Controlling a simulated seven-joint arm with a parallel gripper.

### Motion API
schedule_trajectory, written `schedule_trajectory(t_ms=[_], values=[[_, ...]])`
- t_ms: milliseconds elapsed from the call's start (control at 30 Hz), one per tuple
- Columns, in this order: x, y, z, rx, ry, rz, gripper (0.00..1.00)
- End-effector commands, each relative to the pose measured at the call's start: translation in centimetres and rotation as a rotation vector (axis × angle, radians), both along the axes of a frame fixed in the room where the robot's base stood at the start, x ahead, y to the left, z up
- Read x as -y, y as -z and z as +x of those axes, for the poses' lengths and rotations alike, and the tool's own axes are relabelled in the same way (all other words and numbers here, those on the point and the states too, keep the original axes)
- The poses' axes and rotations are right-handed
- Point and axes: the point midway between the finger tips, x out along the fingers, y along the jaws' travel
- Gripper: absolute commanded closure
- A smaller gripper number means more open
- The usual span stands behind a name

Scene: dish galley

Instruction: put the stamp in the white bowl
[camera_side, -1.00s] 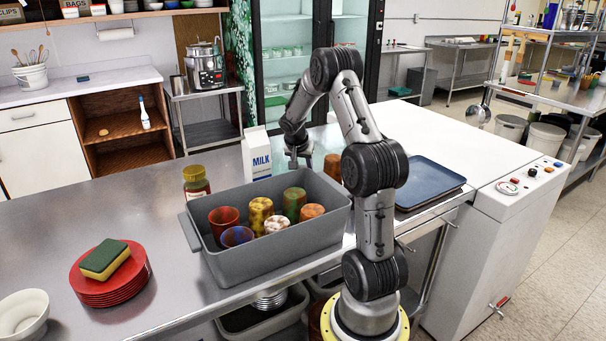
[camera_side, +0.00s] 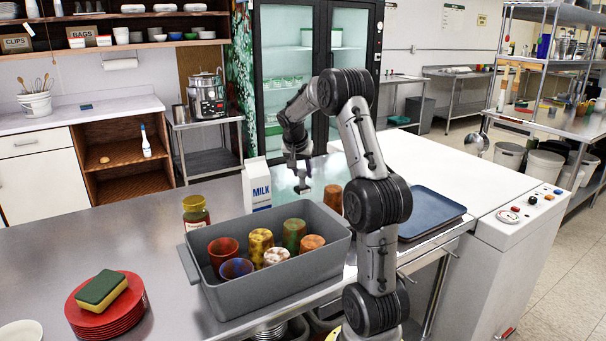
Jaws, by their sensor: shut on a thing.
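My gripper (camera_side: 303,187) is in the air behind the grey tub, to the right of the milk carton. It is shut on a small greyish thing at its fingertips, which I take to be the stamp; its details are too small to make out. The white bowl (camera_side: 22,333) is at the bottom left corner, mostly cut off by the frame edge. It is far to the left of my gripper, past the tub and the red plates.
A grey tub (camera_side: 285,279) holding several coloured cups stands mid-counter. Behind it are a milk carton (camera_side: 257,187) and a jar (camera_side: 195,214). A stack of red plates (camera_side: 104,318) bears a sponge (camera_side: 101,289). A brown cup (camera_side: 333,198) and blue tray (camera_side: 428,213) are at right.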

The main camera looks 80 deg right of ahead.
Motion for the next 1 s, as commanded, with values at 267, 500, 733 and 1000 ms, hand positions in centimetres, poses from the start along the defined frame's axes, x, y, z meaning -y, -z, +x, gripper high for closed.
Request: schedule_trajectory(t_ms=[267, 500, 733, 1000], values=[[0.4, -7.4, 4.1, 0.007, 0.005, -0.008, 1.0], [-1.6, -13.9, 9.3, 0.004, -0.049, -0.003, 1.0], [-6.2, -13.4, 17.3, 0.0, -0.243, 0.0, 1.0], [-14.1, -12.2, 26.5, 0.002, -0.494, -0.001, 1.0]])
